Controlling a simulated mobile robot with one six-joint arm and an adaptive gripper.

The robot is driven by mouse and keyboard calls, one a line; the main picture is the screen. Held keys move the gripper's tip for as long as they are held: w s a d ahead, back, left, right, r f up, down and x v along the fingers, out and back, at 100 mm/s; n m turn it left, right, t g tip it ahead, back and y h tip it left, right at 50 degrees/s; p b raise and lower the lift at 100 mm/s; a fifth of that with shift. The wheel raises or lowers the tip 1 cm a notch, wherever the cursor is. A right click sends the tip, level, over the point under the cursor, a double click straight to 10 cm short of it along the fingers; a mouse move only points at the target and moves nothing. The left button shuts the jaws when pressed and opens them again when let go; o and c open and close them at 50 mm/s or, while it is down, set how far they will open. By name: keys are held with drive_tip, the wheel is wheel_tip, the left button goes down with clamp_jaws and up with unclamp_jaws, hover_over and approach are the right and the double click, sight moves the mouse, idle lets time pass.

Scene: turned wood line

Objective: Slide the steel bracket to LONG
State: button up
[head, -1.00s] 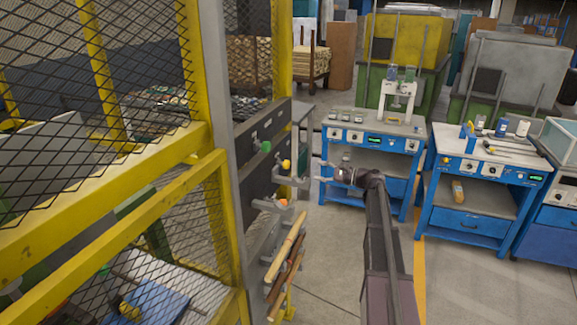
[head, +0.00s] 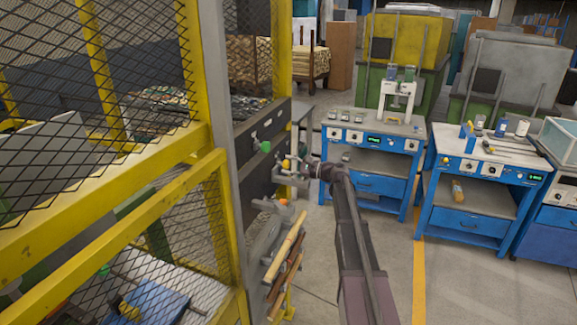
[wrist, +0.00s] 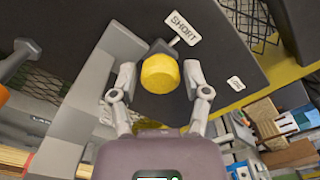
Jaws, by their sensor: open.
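My gripper (head: 297,169) is at the dark side panel of the yellow-framed cage, by a yellow knob (head: 286,164). In the wrist view the open fingers of my gripper (wrist: 160,72) stand either side of the yellow knob (wrist: 160,74); I cannot tell whether they touch it. A tag reading SHORT (wrist: 182,28) is just above the knob. A pale grey metal piece (wrist: 88,92), which looks like the steel bracket, runs diagonally at left, partly behind my left finger. A smaller tag (wrist: 236,83) on the panel is not readable. I see no LONG tag.
A green knob (head: 265,146) is up and left on the panel, and an orange knob (head: 283,201) is below. Wooden turned pieces (head: 284,246) hang under them. Blue workstations (head: 372,143) stand behind and to the right. Floor between is open.

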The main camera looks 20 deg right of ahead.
clamp_jaws()
drive_tip(key=w+d, duration=0.2)
drive_tip(key=w, duration=0.1)
drive_tip(key=w+d, duration=0.2)
drive_tip(key=w, duration=0.1)
drive_tip(key=w+d, duration=0.2)
drive_tip(key=w, duration=0.1)
drive_tip(key=shift+w+d+r, duration=0.1)
drive_tip(key=shift+d, duration=0.3)
unclamp_jaws()
drive_tip(key=shift+w, duration=0.1)
drive_tip(key=v, duration=1.2)
